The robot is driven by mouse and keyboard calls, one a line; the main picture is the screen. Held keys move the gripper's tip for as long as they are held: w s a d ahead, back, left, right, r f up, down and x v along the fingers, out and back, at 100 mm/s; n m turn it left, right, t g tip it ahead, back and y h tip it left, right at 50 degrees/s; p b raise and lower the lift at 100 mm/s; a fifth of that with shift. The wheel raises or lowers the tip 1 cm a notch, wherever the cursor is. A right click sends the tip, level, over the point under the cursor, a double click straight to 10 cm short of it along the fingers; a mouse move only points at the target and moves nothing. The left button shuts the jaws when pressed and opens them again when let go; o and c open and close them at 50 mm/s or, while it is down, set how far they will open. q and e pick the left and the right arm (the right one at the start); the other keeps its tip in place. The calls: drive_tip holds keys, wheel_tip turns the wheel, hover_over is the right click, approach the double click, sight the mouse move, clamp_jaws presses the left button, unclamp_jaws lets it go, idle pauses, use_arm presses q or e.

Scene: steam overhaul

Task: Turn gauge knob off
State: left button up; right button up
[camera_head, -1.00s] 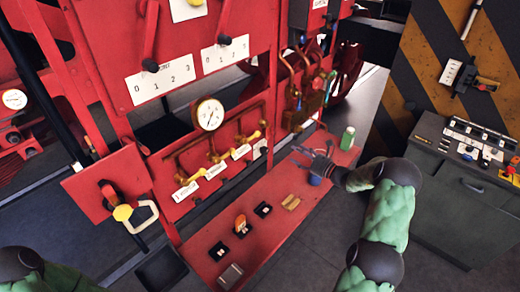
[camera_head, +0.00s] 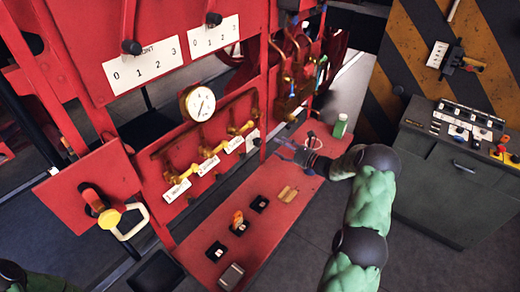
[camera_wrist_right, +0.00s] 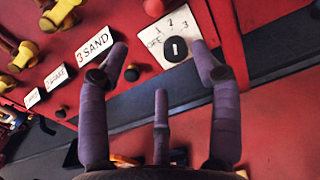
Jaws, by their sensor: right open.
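A white plate (camera_wrist_right: 150,38) with printed positions, "OFF", 1, 2 and 3, carries a round black knob (camera_wrist_right: 177,49) with a white mark in the right wrist view. In the head view the small plate (camera_head: 252,140) sits on the red panel, right of the labelled valves; its knob is too small to read. My right gripper (camera_wrist_right: 172,70) is open, its purple fingers spread on either side below the knob, apparently without touching it. In the head view this gripper (camera_head: 285,152) is just right of the plate. My left gripper is out of view.
A round white gauge (camera_head: 198,103) stands above brass valves with labels (camera_head: 209,165). A red shelf (camera_head: 262,240) below holds small blocks and a green bottle (camera_head: 340,126). A grey cabinet (camera_head: 440,190) stands right.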

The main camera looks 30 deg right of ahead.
drive_tip(key=b, duration=0.4)
approach(260, 144)
drive_tip(key=s, duration=0.1)
drive_tip(key=x, duration=1)
drive_tip(key=shift+w+d+f, duration=0.1)
drive_tip(key=shift+w, duration=0.3)
drive_tip(key=c, duration=1.1)
